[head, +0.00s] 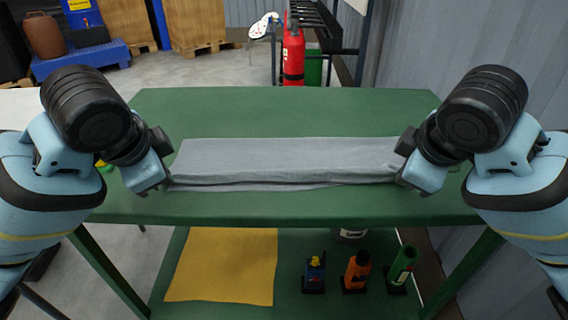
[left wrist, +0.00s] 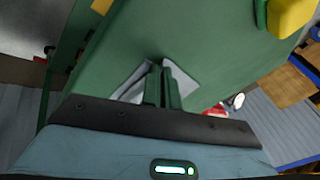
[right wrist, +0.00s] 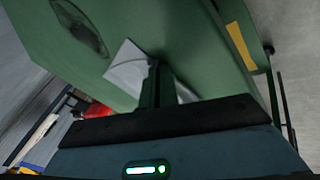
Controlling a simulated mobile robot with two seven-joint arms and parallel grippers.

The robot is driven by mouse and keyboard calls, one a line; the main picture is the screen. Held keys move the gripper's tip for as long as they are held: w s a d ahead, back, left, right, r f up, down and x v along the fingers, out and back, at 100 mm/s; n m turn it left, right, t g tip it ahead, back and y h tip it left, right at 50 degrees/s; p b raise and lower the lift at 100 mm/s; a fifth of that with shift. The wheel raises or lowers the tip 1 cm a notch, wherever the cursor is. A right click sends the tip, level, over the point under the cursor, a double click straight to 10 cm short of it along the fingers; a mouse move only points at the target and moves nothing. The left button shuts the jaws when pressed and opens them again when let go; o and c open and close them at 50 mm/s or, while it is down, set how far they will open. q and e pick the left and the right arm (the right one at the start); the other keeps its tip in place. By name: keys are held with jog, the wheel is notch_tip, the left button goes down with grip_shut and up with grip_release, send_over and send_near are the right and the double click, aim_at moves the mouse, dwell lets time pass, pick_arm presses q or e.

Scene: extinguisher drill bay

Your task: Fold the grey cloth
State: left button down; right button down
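The grey cloth (head: 285,160) lies as a long, flat, folded-looking strip across the green table (head: 285,112). Its near side has a raised, wrinkled edge, with a lower layer showing in front. My left gripper (head: 158,187) is at the cloth's near left corner. In the left wrist view its fingers (left wrist: 163,72) are close together, with cloth (left wrist: 182,83) on both sides. My right gripper (head: 404,182) is at the near right corner. In the right wrist view its fingers (right wrist: 156,72) are also together on the cloth (right wrist: 127,72). The pinched edges are hidden between the fingers.
The table is bare behind and in front of the cloth. A yellow cloth (head: 222,265) and several small bottle-like items, including an orange one (head: 357,270), are on the lower shelf. A red extinguisher (head: 293,55) stands behind the table. A yellow object (left wrist: 292,15) is near my left gripper.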

pick_arm(q)
jog(key=c, duration=1.3)
grip_release()
pick_arm(e)
jog(key=c, duration=1.3)
grip_release()
pick_arm(q)
jog(key=shift+s+r, duration=0.1)
pick_arm(e)
jog(key=shift+s+r, duration=0.1)
